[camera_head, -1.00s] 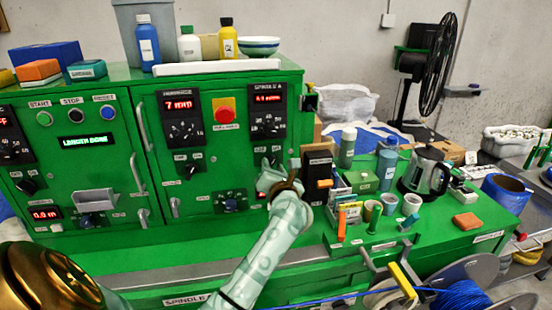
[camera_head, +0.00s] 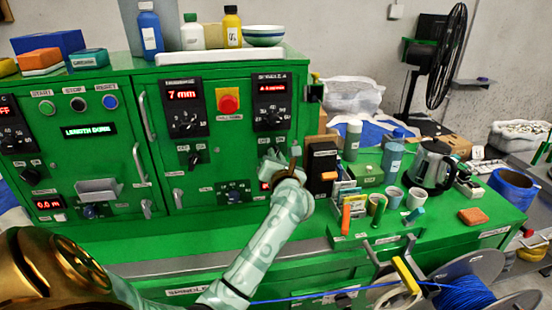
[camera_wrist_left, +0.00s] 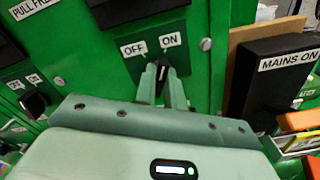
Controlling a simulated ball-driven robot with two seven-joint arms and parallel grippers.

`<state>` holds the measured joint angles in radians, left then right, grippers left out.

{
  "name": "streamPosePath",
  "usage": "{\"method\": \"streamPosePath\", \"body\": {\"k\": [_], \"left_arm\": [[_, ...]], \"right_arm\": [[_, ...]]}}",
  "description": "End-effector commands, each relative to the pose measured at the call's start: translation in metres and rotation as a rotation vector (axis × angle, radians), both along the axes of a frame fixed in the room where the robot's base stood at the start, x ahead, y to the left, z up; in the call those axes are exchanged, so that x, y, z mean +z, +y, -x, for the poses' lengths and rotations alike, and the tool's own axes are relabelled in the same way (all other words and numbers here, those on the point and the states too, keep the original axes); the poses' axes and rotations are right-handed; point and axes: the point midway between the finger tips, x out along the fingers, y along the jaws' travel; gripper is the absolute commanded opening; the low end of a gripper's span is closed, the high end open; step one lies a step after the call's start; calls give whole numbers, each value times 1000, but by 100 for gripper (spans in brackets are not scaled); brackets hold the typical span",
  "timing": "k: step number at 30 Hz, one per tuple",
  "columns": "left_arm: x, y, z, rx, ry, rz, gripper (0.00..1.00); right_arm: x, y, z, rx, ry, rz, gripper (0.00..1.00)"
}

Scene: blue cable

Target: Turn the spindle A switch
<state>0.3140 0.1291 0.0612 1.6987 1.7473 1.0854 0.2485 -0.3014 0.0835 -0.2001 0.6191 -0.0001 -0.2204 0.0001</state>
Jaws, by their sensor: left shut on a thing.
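The spindle A panel (camera_head: 270,103), with a red readout and a black dial, is at the right end of the green cabinet. Below it, my left gripper (camera_head: 275,160) reaches the cabinet front and covers the switch there. In the left wrist view a black switch knob (camera_wrist_left: 162,76) stands between my two fingertips (camera_wrist_left: 163,88), which are shut on it. Its plate carries an OFF label (camera_wrist_left: 134,47) to the left and an ON label (camera_wrist_left: 171,40) to the right. The knob looks near upright between the labels. My right gripper is not in view.
A black MAINS ON box (camera_head: 322,165) stands just right of my gripper, and also shows in the left wrist view (camera_wrist_left: 270,80). Cups, bottles and a kettle (camera_head: 430,165) crowd the green bench further right. A blue cable spool (camera_head: 462,292) is at the lower right.

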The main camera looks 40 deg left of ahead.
Motion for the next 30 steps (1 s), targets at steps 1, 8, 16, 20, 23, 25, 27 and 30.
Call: {"method": "streamPosePath", "body": {"k": [1, 8, 16, 20, 23, 25, 27, 30], "left_arm": [[-2, 0, 0, 1, -18, 15, 0], [-3, 0, 0, 1, -141, 113, 0], [-4, 1, 1, 0, -339, 271, 0], [-4, 2, 2, 0, -435, 346, 0], [-5, 2, 2, -1, -506, 403, 0], [-5, 2, 2, 1, -553, 441, 0], [-5, 2, 2, 1, -596, 476, 0], [-4, 2, 2, 1, -651, 520, 0]], "right_arm": [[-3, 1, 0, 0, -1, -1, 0], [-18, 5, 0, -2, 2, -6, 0], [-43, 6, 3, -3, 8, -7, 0], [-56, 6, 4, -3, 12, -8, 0], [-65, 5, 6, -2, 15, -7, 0], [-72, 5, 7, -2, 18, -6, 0], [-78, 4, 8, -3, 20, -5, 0], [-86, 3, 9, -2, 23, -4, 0]]}}
